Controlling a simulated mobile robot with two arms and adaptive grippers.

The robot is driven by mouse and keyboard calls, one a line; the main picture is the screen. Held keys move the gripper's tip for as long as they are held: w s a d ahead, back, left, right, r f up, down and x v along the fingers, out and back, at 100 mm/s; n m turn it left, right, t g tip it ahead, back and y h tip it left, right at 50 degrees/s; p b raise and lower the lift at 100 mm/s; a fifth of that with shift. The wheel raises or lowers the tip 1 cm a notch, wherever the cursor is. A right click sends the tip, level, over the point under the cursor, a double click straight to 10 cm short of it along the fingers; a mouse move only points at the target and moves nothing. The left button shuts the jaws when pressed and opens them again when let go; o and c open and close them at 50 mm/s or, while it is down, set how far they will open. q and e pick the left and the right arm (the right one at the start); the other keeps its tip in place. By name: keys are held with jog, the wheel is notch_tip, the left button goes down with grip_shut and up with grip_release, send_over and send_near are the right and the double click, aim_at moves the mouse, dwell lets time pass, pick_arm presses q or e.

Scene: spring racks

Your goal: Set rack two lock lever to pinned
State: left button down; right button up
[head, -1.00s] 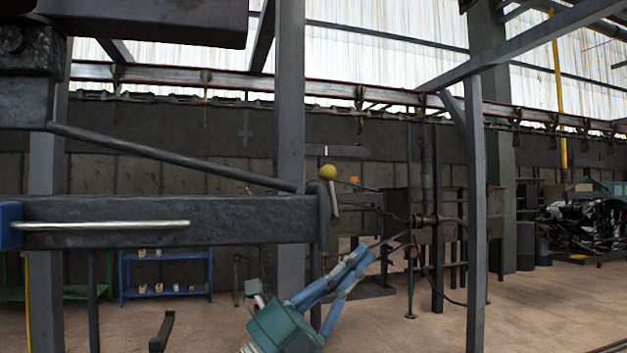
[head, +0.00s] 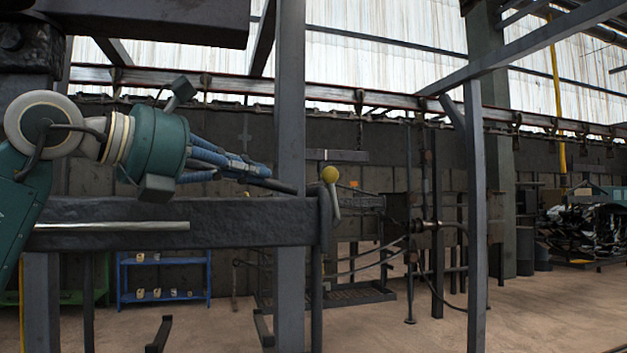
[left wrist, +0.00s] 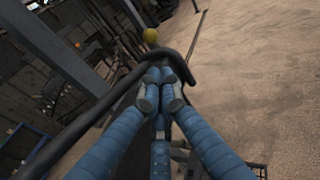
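A yellow ball knob (head: 329,174) with a short pale piece below it shows at the right end of a thick dark horizontal beam (head: 180,222) in the head view. A thin dark rod (head: 283,187) slopes down towards that end and is largely hidden by my left arm. No label tells which part is the lock lever. My left gripper (head: 266,172) is above the beam, left of the knob, its blue fingers pointing right. In the left wrist view its fingertips (left wrist: 160,82) are drawn together with nothing clearly held. The knob (left wrist: 150,36) lies beyond a bent dark bar (left wrist: 182,62).
A grey upright post (head: 290,90) stands behind the knob end, and another post (head: 475,220) stands to the right. A blue shelf (head: 163,258) with small items is at the back left. Floor (head: 560,315) at the right is open.

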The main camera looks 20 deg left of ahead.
pick_arm(q)
jog(key=shift+w, duration=0.15)
jog(key=p, duration=0.1)
send_near(329, 182)
jog(key=f, duration=0.1)
jog(key=x, duration=0.1)
jog(key=p+x, duration=0.1)
jog(key=x, duration=0.1)
jog(key=p+x, duration=0.1)
jog(key=shift+w+d+r, duration=0.15)
jog(key=shift+w+r, duration=0.1)
jog(key=shift+r, duration=0.1)
jog(key=shift+w+d, duration=0.25)
jog(key=shift+w, duration=0.2)
